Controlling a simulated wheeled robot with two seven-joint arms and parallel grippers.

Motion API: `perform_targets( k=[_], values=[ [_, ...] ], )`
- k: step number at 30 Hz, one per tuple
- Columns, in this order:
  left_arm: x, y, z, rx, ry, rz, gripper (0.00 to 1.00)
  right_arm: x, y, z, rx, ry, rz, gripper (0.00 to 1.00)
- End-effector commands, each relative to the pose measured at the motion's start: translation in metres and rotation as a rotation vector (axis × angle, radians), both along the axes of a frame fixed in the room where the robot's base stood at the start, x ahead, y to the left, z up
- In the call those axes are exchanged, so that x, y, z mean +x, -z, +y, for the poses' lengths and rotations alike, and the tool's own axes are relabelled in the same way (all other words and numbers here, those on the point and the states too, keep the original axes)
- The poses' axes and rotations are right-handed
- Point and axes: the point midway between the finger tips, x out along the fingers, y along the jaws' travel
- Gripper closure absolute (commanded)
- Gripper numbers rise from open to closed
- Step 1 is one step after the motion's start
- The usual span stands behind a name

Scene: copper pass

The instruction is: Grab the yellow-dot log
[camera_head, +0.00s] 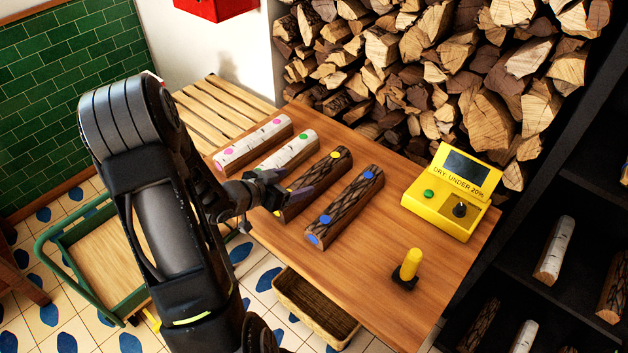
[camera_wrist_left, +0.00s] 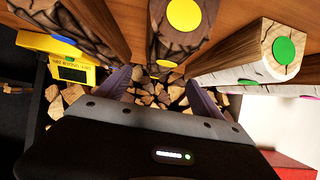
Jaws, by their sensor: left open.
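The yellow-dot log (camera_head: 326,174) has dark, rough bark and lies on the wooden table, third in a slanted row of logs. Its yellow-dotted cut end (camera_wrist_left: 181,22) faces the left wrist camera. My left gripper (camera_head: 283,188) is at the log's near part and covers some of it. In the wrist view its two fingers (camera_wrist_left: 160,95) are spread apart, with the log's far part showing above the gap between them. I cannot tell whether they touch the log. My right gripper is not in view.
A blue-dot dark log (camera_head: 345,208) lies to the right. Birch logs with green (camera_head: 287,152) and pink (camera_head: 252,143) dots lie to the left. A yellow moisture meter box (camera_head: 447,205) and a yellow-handled tool (camera_head: 410,264) stand on the table's right side. Stacked firewood (camera_head: 480,70) is behind.

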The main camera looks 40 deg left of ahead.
Motion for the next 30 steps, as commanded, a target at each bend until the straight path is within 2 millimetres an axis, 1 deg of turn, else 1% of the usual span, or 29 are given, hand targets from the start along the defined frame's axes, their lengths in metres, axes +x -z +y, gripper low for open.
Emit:
perform_targets(
  k=[1, 4, 13, 16, 22, 25, 30],
  values=[
    [0.005, 0.003, -0.001, -0.001, 0.002, 0.000, 0.23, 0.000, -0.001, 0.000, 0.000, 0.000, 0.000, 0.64],
    [0.013, 0.007, -0.002, -0.001, 0.000, 0.001, 0.23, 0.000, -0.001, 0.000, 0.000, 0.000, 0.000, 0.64],
    [0.015, 0.008, -0.001, 0.000, -0.001, 0.000, 0.23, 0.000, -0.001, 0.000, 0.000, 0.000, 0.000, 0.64],
    [0.019, 0.010, -0.003, -0.002, 0.000, 0.001, 0.23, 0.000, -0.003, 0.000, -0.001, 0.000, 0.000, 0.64],
    [0.042, 0.022, -0.007, -0.003, 0.003, 0.002, 0.23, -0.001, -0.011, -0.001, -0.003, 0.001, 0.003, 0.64],
    [0.054, 0.029, -0.006, -0.001, 0.000, 0.001, 0.23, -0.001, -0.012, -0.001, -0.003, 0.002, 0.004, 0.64],
    [0.060, 0.033, -0.006, -0.001, -0.002, 0.000, 0.23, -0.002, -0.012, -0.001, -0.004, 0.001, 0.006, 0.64]
  ],
)
